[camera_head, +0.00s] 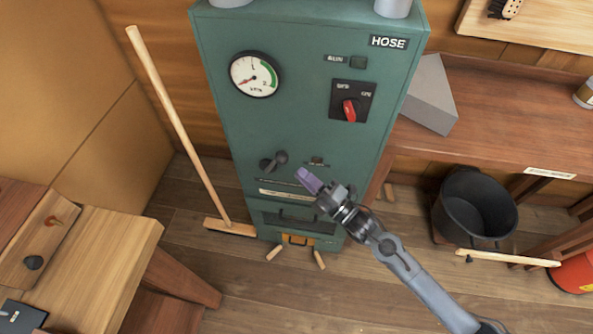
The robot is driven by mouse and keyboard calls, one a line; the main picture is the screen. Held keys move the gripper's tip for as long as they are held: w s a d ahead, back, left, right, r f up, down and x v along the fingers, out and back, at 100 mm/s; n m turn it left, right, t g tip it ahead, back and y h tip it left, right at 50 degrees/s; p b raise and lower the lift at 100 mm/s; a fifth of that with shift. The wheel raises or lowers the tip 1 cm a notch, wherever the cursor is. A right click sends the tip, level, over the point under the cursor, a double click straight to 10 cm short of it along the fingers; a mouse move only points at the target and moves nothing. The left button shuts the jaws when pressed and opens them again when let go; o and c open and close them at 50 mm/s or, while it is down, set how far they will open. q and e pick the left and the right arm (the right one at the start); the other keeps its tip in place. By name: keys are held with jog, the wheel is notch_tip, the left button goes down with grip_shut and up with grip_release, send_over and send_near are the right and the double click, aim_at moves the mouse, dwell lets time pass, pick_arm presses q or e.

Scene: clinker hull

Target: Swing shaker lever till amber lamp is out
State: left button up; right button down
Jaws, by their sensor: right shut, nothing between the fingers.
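A green cabinet (303,120) marked HOSE stands in the middle of the head view. A dark lever with a round knob (281,157) sticks out low on its front, left of the middle. A small dark fitting (316,161) sits to the right of the lever; whether it is the amber lamp, and whether it is lit, I cannot tell. My right gripper (305,176) is shut and empty, in front of the lower cabinet, just right of and below the lever knob and apart from it. My left gripper is not in view.
A gauge (254,75) and a red rotary switch (349,109) sit higher on the cabinet. A broom (178,125) leans at its left. A wooden bench (100,262) is at front left. A black bucket (474,205) stands at right under a shelf (500,120).

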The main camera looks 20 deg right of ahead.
jog(key=shift+x, duration=1.65)
jog(key=shift+d, duration=0.1)
